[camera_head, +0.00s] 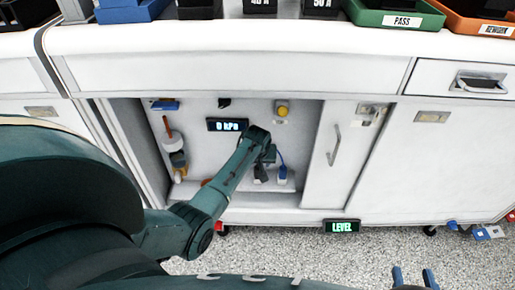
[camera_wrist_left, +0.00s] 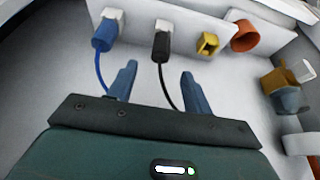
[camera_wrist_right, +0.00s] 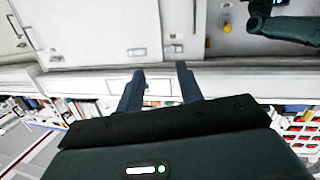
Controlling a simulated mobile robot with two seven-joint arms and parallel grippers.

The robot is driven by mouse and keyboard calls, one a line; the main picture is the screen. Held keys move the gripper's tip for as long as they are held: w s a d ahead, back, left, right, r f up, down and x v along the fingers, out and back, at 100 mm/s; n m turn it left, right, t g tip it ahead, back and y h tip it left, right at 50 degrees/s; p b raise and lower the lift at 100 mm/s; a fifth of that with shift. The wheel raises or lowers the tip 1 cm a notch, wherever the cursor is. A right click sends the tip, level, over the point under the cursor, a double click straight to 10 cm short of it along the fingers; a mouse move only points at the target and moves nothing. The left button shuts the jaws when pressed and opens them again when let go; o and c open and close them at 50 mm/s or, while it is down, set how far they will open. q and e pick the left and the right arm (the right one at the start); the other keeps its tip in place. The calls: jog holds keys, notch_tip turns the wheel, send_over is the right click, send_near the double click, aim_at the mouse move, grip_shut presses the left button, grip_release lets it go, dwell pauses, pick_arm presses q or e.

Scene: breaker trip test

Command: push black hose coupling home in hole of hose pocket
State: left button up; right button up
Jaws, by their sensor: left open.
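The black hose coupling (camera_wrist_left: 161,46) points at a white hose pocket (camera_wrist_left: 164,25) in the left wrist view; its end meets the pocket, but how deep it sits I cannot tell. Its black hose hangs down between my left fingers. The coupling also shows small and dark in the head view (camera_head: 261,174). My left gripper (camera_wrist_left: 159,74) is open around the hose side, its fingertips short of the coupling and apart from it. In the head view the left gripper (camera_head: 268,154) is inside the cabinet. My right gripper (camera_wrist_right: 160,70) is open and empty, outside the cabinet.
A blue coupling (camera_wrist_left: 103,36) with a blue hose sits left of the black one. A yellow socket (camera_wrist_left: 208,43) and an orange ring (camera_wrist_left: 244,36) are to its right. A "0 kPa" display (camera_head: 228,125) is on the back wall. A cabinet door (camera_head: 336,155) bounds the opening's right.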

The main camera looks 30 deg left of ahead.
pick_arm(q)
jog(key=p+v, duration=0.2)
jog(key=v, duration=0.3)
jog(key=shift+s+d+r, duration=0.1)
jog(key=shift+r, duration=0.3)
pick_arm(e)
jog(key=shift+s+d+m+g+h, duration=0.2)
jog(key=shift+s+g, duration=0.1)
jog(key=shift+g, duration=0.3)
jog(key=shift+s+d+m+g+h, duration=0.1)
jog(key=shift+s+m+g+h, duration=0.15)
jog(key=shift+g, duration=0.35)
pick_arm(q)
jog(key=shift+s+f, duration=0.1)
